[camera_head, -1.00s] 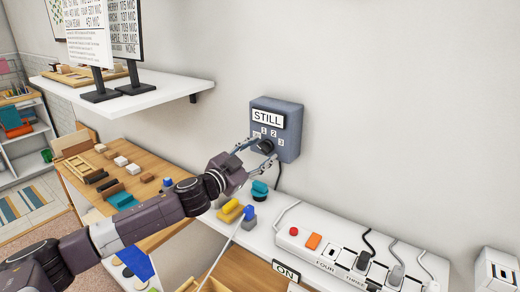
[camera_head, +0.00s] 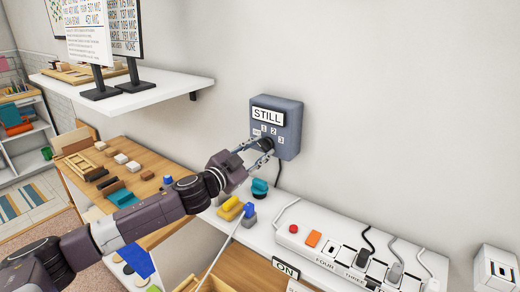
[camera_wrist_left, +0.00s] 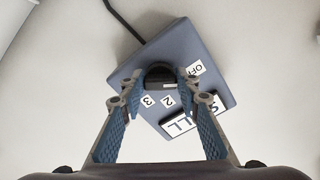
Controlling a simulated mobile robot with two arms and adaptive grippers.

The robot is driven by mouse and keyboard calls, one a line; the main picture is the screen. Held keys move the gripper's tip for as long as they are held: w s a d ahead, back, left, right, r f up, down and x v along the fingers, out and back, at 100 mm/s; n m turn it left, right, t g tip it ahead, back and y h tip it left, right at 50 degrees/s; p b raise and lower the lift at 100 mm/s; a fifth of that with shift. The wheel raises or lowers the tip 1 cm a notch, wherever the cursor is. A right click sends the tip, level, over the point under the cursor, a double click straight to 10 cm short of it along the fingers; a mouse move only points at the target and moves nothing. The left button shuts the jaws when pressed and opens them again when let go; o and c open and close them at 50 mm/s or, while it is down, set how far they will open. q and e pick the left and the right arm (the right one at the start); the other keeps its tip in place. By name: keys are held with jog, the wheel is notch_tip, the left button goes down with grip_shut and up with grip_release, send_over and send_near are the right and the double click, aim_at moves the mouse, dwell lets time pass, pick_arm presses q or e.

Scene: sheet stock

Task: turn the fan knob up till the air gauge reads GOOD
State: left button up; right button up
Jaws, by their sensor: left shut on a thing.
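The blue-grey fan box (camera_head: 288,146) is fixed to the wall. Its white plate (camera_head: 268,116) reads STILL. Its dark round knob (camera_head: 267,144) sits low on the box face, partly covered by my fingers in the head view. Labels 1, 2 and 3 show around it. In the left wrist view the knob (camera_wrist_left: 160,75) lies between my two blue-padded fingers, with the OFF, 2 and 3 labels beside it. My left gripper (camera_head: 262,147) is shut on the knob. My right gripper is out of view.
A white power strip (camera_head: 345,262) with plugs and cords lies on the ledge below, right of the box. Yellow, blue and teal pieces sit under my gripper. A white shelf (camera_head: 150,100) with sign stands is at upper left. The wall around the box is bare.

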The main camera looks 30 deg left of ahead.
pick_arm(q)
jog(key=m+p, duration=0.1)
jog(key=m, duration=0.2)
jog(key=shift+r+m, duration=0.1)
jog(key=shift+m, duration=0.2)
jog(key=shift+m+p, duration=0.45)
jog(key=shift+m, duration=1.15)
jog(key=o, duration=1.2)
jog(key=shift+c, duration=0.2)
jog(key=shift+s, duration=0.1)
jog(key=s+a, duration=0.1)
jog(key=s, duration=1)
jog(key=shift+s+a, duration=0.35)
